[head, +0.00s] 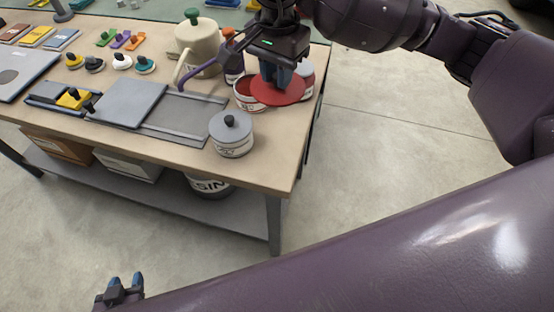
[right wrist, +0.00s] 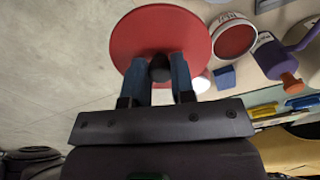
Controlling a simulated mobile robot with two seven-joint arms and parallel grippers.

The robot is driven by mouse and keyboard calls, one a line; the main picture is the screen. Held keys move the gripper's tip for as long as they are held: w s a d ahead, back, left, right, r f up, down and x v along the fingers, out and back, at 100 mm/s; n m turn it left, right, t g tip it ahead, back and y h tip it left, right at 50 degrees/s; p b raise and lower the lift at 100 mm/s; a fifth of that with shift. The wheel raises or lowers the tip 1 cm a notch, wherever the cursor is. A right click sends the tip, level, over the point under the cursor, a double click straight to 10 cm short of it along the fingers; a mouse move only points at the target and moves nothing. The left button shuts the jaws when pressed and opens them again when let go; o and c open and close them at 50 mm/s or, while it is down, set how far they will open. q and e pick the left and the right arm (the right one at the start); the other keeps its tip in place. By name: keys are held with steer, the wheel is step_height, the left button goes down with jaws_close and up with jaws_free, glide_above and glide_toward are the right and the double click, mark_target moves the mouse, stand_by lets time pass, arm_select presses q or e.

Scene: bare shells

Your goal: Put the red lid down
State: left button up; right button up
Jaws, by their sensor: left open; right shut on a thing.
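The red lid (head: 279,96) is a round disc with a black knob, held over the right end of the table in the head view. My right gripper (head: 278,79) is shut on its knob; the lid (right wrist: 152,28) and the fingers (right wrist: 159,65) also show in the right wrist view. A white-sided tub with red inside (head: 244,92) stands open just left of the lid; the lid overlaps part of its rim in the head view. The tub (right wrist: 234,40) is apart from the lid in the right wrist view. My left gripper (head: 124,284) is open and empty, low at the left, away from the table.
A grey-lidded tub (head: 232,134) stands near the table's front edge. Another tub (head: 306,78) is partly hidden behind the lid. A beige jug (head: 196,45) and a purple bottle (right wrist: 271,54) stand close by. A grey sliding panel (head: 128,104) lies left. The table's (head: 278,160) front right corner is bare.

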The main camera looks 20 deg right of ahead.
mark_target(277, 153)
steer(key=shift+s+a, duration=0.2)
steer(key=shift+s, duration=0.25)
steer(key=shift+f, duration=0.3)
step_height(277, 153, down, 19)
steer(key=shift+f+b, duration=0.15)
steer(key=shift+b, duration=0.2)
steer(key=shift+f, duration=0.15)
steer(key=o, duration=0.9)
step_height(277, 153, up, 12)
steer(key=shift+r, duration=0.2)
